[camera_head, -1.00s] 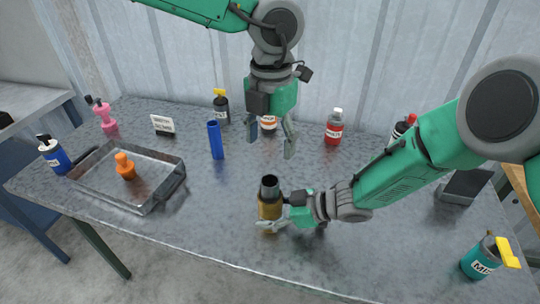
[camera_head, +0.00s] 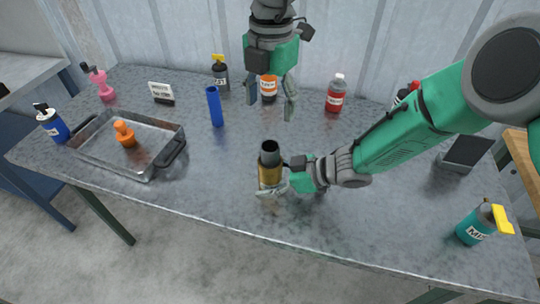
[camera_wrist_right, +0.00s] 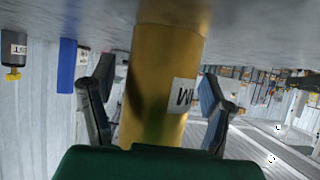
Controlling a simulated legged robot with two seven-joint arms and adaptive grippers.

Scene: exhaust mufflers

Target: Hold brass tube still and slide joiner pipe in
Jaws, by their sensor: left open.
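The brass tube (camera_head: 269,175) stands upright near the table's front edge. A dark grey pipe end (camera_head: 269,150) shows at its top. My right gripper (camera_head: 275,187) is low around the tube, one finger on each side. In the right wrist view the tube (camera_wrist_right: 160,85) with a white label lies between the fingers, with a gap visible at its left side. My left gripper (camera_head: 270,103) is open and empty, fingers down, above the back of the table. A blue pipe (camera_head: 214,106) stands upright left of it; I cannot tell which pipe is the joiner.
A metal tray (camera_head: 100,160) holding an orange piece (camera_head: 124,133) lies at left. Behind stand a black bottle (camera_head: 220,75), an orange-labelled bottle (camera_head: 268,85) and a red bottle (camera_head: 335,95). The table between tray and tube is clear.

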